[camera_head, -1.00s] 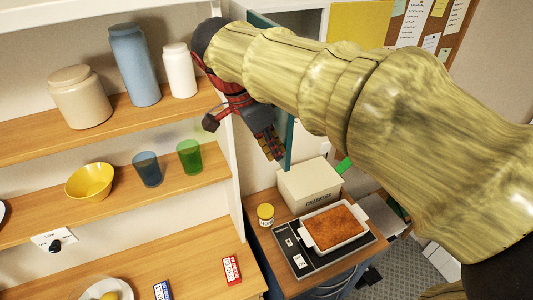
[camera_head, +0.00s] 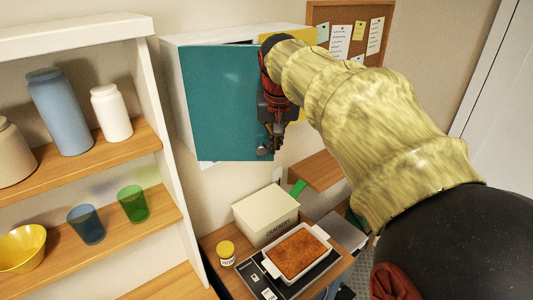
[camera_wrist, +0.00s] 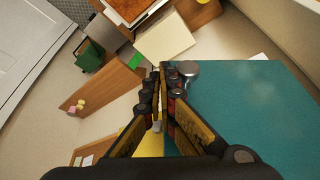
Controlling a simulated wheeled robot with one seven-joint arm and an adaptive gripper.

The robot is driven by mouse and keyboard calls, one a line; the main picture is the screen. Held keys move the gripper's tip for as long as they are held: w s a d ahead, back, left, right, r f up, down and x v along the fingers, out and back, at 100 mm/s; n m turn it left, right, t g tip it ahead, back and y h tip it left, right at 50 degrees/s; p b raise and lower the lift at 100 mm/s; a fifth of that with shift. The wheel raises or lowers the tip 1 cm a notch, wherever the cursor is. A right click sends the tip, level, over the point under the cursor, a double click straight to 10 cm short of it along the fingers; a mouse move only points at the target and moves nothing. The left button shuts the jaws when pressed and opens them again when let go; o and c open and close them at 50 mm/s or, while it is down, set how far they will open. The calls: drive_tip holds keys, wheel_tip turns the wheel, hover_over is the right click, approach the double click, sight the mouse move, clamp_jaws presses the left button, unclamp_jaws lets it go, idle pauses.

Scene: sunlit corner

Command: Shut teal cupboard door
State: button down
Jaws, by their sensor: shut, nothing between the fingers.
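The teal cupboard door (camera_head: 222,105) hangs on a white wall cupboard (camera_head: 185,38) and faces me almost flat to its front. A dark sliver shows along the door's top edge, so it looks slightly ajar; my arm partly hides the right edge. A round metal knob (camera_head: 262,150) sits at the door's lower right corner. My gripper (camera_head: 277,142) is shut and empty, pointing down at the door's right edge beside the knob. In the wrist view the closed fingertips (camera_wrist: 162,70) are close to the knob (camera_wrist: 187,68) and the teal door (camera_wrist: 250,110); contact cannot be told.
A shelf unit (camera_head: 160,130) with jars and cups stands at the left. Below the cupboard, a cream box (camera_head: 265,213), a yellow-lidded jar (camera_head: 226,252) and a baking dish (camera_head: 297,252) stand on a wooden surface. A small wooden shelf (camera_head: 318,170) is at the right.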

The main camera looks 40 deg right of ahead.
drive_tip(key=w+d+n+y+p, duration=0.2)
drive_tip(key=w+d+n+p, duration=0.3)
drive_tip(key=w, duration=0.8)
drive_tip(key=shift+d+n+t+y, duration=0.4)
drive_tip(key=shift+d+n, duration=0.7)
drive_tip(key=shift+n, duration=0.2)
drive_tip(key=shift+s, duration=0.1)
